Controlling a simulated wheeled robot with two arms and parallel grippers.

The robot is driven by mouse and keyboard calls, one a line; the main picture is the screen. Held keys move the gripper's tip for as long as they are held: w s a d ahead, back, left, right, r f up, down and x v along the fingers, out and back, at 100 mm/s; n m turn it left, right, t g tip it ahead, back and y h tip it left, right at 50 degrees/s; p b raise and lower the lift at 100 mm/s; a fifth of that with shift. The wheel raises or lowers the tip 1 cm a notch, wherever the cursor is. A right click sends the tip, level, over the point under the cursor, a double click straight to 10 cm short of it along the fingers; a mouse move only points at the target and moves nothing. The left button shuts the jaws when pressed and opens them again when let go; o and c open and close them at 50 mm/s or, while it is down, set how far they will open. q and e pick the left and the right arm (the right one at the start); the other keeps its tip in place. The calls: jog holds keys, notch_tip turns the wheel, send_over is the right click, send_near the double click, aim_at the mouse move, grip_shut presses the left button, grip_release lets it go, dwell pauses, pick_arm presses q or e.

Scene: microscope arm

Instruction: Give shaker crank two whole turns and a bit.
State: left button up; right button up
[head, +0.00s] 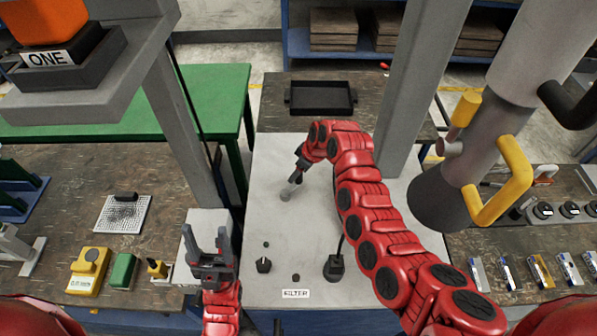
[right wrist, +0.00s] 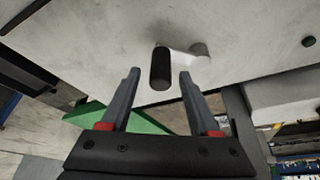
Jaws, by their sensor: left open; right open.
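The shaker crank's black handle (right wrist: 160,68) shows in the right wrist view, joined by a short grey arm (right wrist: 182,50) to a hub on the pale panel. My right gripper (right wrist: 159,75) is open, with its fingertips on either side of the handle and a gap at each side. In the head view my right gripper (head: 299,166) is seen small at the crank (head: 287,194), and the black handle is hard to make out there. My left gripper (head: 208,236) is open and empty, low at the left edge of the panel.
The pale panel (head: 265,225) carries a small black knob (head: 264,265), a black switch (head: 334,268) and a FILTER label (head: 295,293). A black tray (head: 321,98) lies behind. A large grey column with a yellow handle (head: 500,180) stands at the right. A grey post rises at the left.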

jog(key=shift+c, duration=0.4)
grip_shut()
dwell(1.1)
